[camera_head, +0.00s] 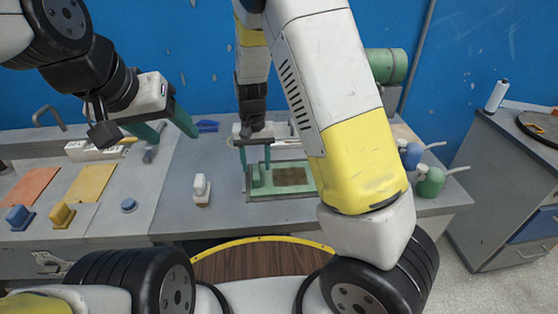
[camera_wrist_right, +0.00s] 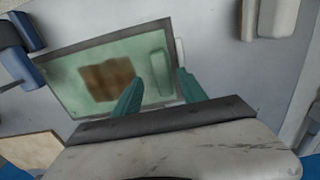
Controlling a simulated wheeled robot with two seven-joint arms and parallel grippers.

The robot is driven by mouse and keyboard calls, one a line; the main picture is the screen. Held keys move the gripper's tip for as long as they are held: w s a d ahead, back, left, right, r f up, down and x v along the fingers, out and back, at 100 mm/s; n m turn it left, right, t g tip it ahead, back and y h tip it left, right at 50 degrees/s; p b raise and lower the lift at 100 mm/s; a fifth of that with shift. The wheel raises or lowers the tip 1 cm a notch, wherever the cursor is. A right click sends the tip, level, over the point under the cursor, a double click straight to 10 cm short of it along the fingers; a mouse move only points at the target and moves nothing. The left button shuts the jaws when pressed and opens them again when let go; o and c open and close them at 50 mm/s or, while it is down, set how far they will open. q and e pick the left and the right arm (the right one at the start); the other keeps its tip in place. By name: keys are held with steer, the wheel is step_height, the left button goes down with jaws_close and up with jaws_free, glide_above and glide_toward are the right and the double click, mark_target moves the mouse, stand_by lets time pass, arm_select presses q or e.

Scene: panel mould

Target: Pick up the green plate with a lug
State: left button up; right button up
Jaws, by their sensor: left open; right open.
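The green plate (camera_head: 311,183) lies flat in a grey frame on the bench, with a brown patch on its face. A raised green lug (camera_head: 262,178) stands near its left end. The right wrist view shows the plate (camera_wrist_right: 75,95) with the lug (camera_wrist_right: 160,72) just beyond the fingertips. My right gripper (camera_head: 255,160) is open, pointing down over the lug end, with its fingers to either side of it; whether they touch the plate I cannot tell. My left gripper (camera_head: 168,130) is open and empty, above the bench at left, away from the plate.
A white-handled block (camera_head: 201,188) stands left of the plate. Blue (camera_head: 18,216) and yellow (camera_head: 62,214) blocks sit at far left near red and yellow sheets. Blue and green bottles (camera_head: 430,181) stand at right. My right arm hides part of the bench.

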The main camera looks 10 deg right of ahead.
mark_target(255, 171)
steer(key=f, duration=0.4)
steer(key=shift+w+a, duration=0.2)
jaws_close()
stand_by(1.2)
